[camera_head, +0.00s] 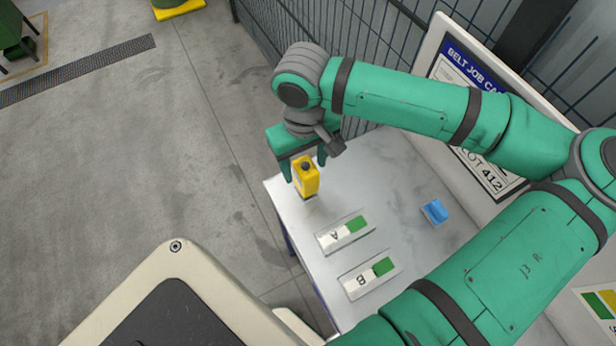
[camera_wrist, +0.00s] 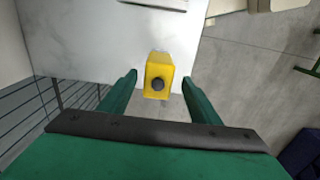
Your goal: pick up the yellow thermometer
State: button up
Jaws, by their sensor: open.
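The yellow thermometer (camera_head: 306,179) is a small yellow block with a dark round knob on top. It stands near the far left corner of the pale table (camera_head: 400,203). My gripper (camera_head: 304,170) is open above and around it, with one green finger on each side. In the wrist view the thermometer (camera_wrist: 158,77) lies between the fingertips of my gripper (camera_wrist: 159,82), with a gap visible on both sides. Whether the fingers reach down far enough to overlap its body is hard to tell.
Two labelled plates, A (camera_head: 345,232) and B (camera_head: 369,275), each with a green patch, lie on the table. A blue item (camera_head: 435,211) lies to the right. A job card board (camera_head: 470,100) and wire fence (camera_head: 330,40) stand behind. Floor is open at left.

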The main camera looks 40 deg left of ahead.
jog(key=shift+w+f, duration=0.15)
jog(key=shift+f, duration=0.35)
notch_tip(320, 180, down, 5)
jog(key=shift+d, duration=0.1)
jog(key=c, duration=1.1)
jog(key=shift+c, duration=0.6)
jog(key=shift+r, duration=0.15)
